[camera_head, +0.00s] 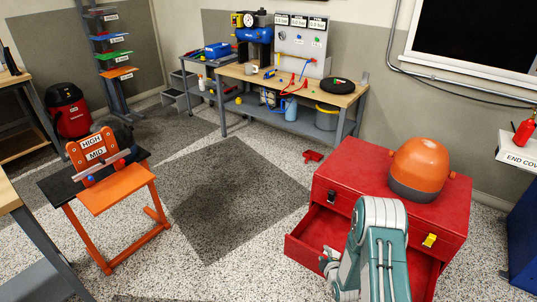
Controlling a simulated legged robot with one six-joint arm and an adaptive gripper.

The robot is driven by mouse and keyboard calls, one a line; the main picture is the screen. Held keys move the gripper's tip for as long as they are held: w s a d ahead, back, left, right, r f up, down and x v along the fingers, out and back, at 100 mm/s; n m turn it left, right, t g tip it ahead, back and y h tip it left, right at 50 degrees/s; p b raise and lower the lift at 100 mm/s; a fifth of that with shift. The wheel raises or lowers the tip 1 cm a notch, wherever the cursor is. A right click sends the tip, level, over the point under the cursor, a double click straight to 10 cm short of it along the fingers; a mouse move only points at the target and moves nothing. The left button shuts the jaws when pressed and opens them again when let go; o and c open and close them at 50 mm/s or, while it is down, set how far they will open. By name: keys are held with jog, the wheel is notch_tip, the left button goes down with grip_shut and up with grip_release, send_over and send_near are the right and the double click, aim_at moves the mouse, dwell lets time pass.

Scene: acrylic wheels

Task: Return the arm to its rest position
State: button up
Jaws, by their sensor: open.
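My teal and white arm (380,245) stands bent at the lower right, in front of the red tool chest (335,183). My gripper (328,260) shows small at the arm's left side, in front of the chest's open drawer (305,240). It is open, and I see nothing held in it. Its fingers are small and partly hidden by the arm. The arm covers the middle of the drawer.
An orange dome-shaped object (418,165) sits on the chest. An orange stand (115,195) with HIGH and MID labels is at the left. A workbench (285,82) with tools stands at the back. The speckled floor between is mostly clear, with a red piece (313,156) on it.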

notch_tip(320, 180, up, 10)
jog(key=w+m+h, duration=0.1)
jog(key=w+m, duration=0.1)
jog(key=w, duration=0.1)
jog(key=s+r+m+g+h, duration=0.1)
jog(key=s+r+m+g, duration=0.2)
jog(key=r, duration=0.8)
jog(key=s+r+m, duration=0.3)
jog(key=s+r, duration=0.1)
jog(key=r, duration=0.7)
jog(key=s+a+r+m+g, duration=0.1)
jog(key=s+r, duration=0.3)
jog(key=s, duration=0.6)
jog(key=s+a+r+m+g, duration=0.2)
jog(key=s+r+m, duration=0.2)
jog(key=s, duration=0.5)
jog(key=s+a+r+m+g, duration=0.1)
jog(key=s+r, duration=0.3)
jog(key=s, duration=0.6)
jog(key=shift+s+a+r+m, duration=0.3)
jog(key=shift+s+a+m, duration=0.1)
jog(key=shift+m, duration=0.3)
